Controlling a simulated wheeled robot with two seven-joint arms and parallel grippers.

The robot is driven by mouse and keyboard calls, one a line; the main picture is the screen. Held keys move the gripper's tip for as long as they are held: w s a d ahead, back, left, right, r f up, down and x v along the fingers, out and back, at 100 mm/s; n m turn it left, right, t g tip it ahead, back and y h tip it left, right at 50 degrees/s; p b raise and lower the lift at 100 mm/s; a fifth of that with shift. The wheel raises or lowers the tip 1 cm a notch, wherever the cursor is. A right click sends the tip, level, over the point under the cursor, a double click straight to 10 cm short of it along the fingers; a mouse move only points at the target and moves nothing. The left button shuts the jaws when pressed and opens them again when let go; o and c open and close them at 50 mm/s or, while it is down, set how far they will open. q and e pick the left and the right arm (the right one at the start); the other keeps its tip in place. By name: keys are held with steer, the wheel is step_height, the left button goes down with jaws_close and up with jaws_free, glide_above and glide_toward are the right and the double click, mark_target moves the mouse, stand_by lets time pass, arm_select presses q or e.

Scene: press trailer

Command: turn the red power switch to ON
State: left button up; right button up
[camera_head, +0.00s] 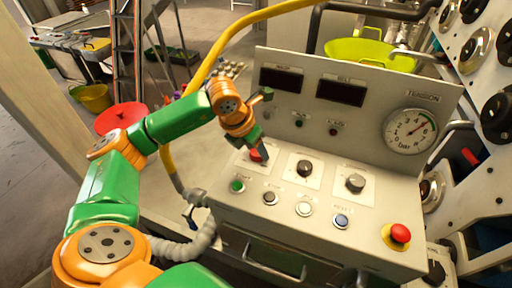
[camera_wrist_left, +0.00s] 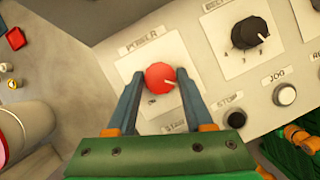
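The red power switch (camera_head: 257,154) is a round knob on the white control panel, partly hidden by my left gripper in the head view. In the left wrist view the knob (camera_wrist_left: 160,76) shows from above on its label plate, with a pale pointer line toward the lower right. My left gripper (camera_head: 262,148) is over the knob, its two blue-grey fingers apart, one on each side of it. In the wrist view the left gripper (camera_wrist_left: 160,90) fingertips lie close beside the knob; I cannot tell whether they touch it. My right gripper is not in view.
A row of buttons, including a green one (camera_head: 237,186), lies in front. A red emergency button (camera_head: 400,233) is at right. An upright panel with a tension gauge (camera_head: 410,131) stands behind.

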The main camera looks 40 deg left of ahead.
arm_select(q)
jaws_close()
steer(key=shift+m, duration=0.3)
steer(key=shift+a+m+h+b, duration=0.1)
steer(key=shift+m+h+b, duration=0.55)
steer(key=shift+m, duration=0.35)
steer(key=m+h, duration=0.1)
steer(key=m, duration=0.1)
steer(key=shift+w+m+g, duration=0.1)
steer(key=shift+m+g, duration=0.2)
steer(key=shift+m, duration=0.1)
steer(key=m+g+h, duration=0.1)
steer(key=m, duration=0.2)
steer(key=shift+a+r+m, duration=0.1)
steer(key=shift+r+m, duration=0.05)
steer(key=shift+m, duration=0.15)
steer(key=m+g+p, duration=0.1)
steer(key=m, duration=0.2)
steer(key=shift+w+m+h, duration=0.15)
steer(key=shift+m+h, duration=0.1)
steer(key=shift+m, duration=0.05)
steer(key=shift+w+m+g+p, duration=0.15)
steer(key=shift+m+g, duration=0.45)
steer(key=shift+m, duration=0.7)
steer(key=shift+s+m+g+p, duration=0.15)
steer(key=shift+m+g, duration=0.45)
steer(key=shift+m, duration=0.7)
steer(key=shift+w, duration=0.1)
